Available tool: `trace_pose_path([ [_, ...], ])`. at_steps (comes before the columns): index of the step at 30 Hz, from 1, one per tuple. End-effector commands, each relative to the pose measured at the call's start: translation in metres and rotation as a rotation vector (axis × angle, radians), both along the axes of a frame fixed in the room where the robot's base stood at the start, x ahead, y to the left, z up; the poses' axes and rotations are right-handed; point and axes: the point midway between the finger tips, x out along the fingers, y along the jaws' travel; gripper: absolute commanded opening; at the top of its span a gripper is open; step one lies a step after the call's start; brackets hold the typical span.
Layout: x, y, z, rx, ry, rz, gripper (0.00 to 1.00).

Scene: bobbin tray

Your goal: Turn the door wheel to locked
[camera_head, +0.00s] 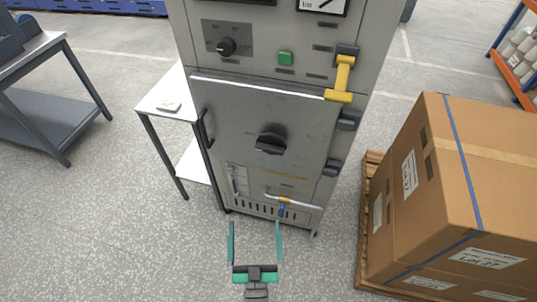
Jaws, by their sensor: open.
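The grey cabinet door (240,115) is in the upper middle of the head view and looks closed. The dark door wheel (270,143), a knob with a bar-like grip, sits near the middle of the door. Its bar lies roughly level, tilted slightly; I cannot read any lock marks around it. My gripper (254,225) is at the bottom middle, below and in front of the cabinet. Its two green fingers are wide apart with nothing between them. It is clear of the wheel.
A yellow lever (342,78) is at the door's upper right. A black dial (226,46) and green button (285,58) are above the door. A white side table (165,107) stands left. Large cardboard boxes (400,205) on a pallet stand right. Grey floor lies open at lower left.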

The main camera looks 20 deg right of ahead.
Motion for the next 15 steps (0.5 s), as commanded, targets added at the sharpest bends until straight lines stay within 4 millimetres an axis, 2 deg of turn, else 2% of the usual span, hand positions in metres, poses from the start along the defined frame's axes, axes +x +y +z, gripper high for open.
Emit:
trace_pose_path([
  [1, 0.022, -0.007, 0.002, -0.002, -0.03, -0.031, 1.0],
  [6, 0.078, -0.033, 0.008, -0.006, -0.092, -0.147, 1.0],
  [12, 0.124, -0.055, 0.016, 0.0, -0.127, -0.25, 1.0],
  [15, 0.135, -0.061, 0.018, 0.003, -0.133, -0.278, 1.0],
])
